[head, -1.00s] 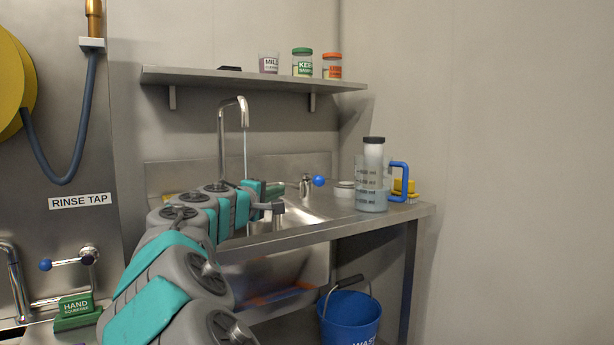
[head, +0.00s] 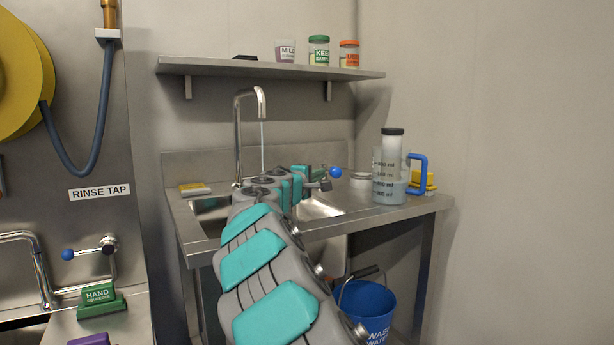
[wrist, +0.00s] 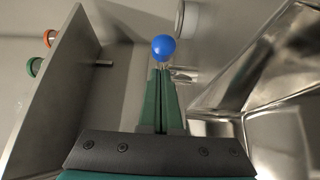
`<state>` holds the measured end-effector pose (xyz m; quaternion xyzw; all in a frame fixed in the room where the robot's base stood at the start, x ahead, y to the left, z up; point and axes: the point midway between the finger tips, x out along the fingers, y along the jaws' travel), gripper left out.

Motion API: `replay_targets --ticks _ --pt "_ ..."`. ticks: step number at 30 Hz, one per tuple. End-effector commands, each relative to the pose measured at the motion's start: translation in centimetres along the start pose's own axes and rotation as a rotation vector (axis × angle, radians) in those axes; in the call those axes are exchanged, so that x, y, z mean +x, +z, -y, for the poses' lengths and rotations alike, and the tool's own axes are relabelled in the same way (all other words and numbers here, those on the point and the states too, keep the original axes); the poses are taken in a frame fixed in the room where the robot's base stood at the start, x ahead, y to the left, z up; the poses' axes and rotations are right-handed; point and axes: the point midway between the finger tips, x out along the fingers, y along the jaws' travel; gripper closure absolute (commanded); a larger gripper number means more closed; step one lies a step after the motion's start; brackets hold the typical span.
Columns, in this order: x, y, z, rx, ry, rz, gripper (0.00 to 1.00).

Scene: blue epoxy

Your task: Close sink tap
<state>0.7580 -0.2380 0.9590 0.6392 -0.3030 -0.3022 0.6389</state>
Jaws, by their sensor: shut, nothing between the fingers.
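The sink tap has a tall chrome spout (head: 238,130) at the back of the steel sink, with a thin stream of water (head: 262,145) falling from it. Its lever ends in a blue ball knob (head: 335,173) to the right of the spout; the knob also shows in the wrist view (wrist: 163,47). My gripper (wrist: 162,72) is shut and empty, its green fingertips pointing at the knob. The tips appear very close to the knob; I cannot tell whether they touch. In the head view my gripper (head: 318,182) is partly hidden behind my wrist, just left of the knob.
A measuring jug (head: 390,182) with a blue handle and a white tub (head: 360,179) stand right of the knob. A shelf (head: 270,69) with jars hangs above. A yellow sponge (head: 194,188) lies at left; a blue bucket (head: 366,310) is below.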

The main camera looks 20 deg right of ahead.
Motion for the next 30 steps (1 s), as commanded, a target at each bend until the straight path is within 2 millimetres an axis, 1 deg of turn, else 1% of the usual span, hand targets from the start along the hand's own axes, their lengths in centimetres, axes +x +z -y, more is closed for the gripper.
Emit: replay_targets --ticks 1,6,19,24,30 --pt "0.4 0.4 0.0 -0.001 0.000 0.001 1.00" --pt "0.9 0.8 0.0 -0.001 0.000 -0.003 1.00" --pt "1.1 1.1 0.2 -0.001 -0.001 -0.014 1.00" --pt "1.7 2.2 0.6 -0.002 -0.004 -0.076 1.00" --pt "2.2 3.1 0.2 -0.001 -0.001 -0.174 1.00"
